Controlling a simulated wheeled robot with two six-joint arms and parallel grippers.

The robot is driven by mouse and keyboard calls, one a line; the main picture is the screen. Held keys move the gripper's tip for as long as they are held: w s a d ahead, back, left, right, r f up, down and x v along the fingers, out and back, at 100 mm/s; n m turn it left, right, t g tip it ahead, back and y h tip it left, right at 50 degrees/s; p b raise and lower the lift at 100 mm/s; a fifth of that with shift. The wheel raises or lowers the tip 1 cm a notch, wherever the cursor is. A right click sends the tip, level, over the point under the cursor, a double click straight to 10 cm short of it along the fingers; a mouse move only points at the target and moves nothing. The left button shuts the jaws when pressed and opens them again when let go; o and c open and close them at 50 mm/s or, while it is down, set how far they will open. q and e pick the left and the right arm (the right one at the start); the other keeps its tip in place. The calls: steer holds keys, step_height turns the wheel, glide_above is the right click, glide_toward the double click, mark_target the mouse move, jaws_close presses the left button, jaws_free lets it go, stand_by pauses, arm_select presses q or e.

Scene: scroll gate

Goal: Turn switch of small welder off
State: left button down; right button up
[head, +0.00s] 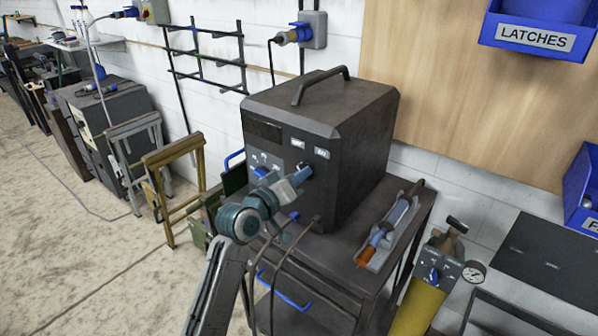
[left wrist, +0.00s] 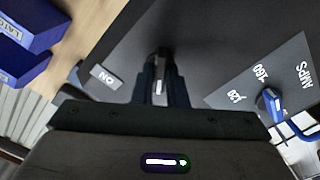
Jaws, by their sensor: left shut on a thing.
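The small welder (head: 345,150) is a dark box with a top handle, standing on a dark cart. My left gripper (head: 301,174) is at the upper right of its front panel. In the left wrist view, the left gripper (left wrist: 160,85) is shut on the switch (left wrist: 160,62), a narrow grey lever between its fingers. An ON label (left wrist: 105,77) lies beside the switch on the dark panel (left wrist: 215,35). The fingers hide much of the switch in the head view. My right gripper is not in view.
A blue knob (left wrist: 268,103) sits by the AMPS scale. A torch (head: 392,232) lies on the cart (head: 330,258), right of the welder. A yellow gas cylinder (head: 420,305) stands at the right. Cables hang at the cart's front. Open floor (head: 110,280) lies at the left.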

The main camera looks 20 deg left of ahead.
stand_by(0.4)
arm_select(q)
steer(key=c, duration=1.5)
jaws_free()
steer(key=shift+o, duration=0.2)
steer(key=shift+s, duration=0.1)
steer(key=b+v, duration=0.3)
steer(key=v, duration=0.7)
steer(key=shift+s, duration=0.3)
steer(key=shift+a, duration=0.15)
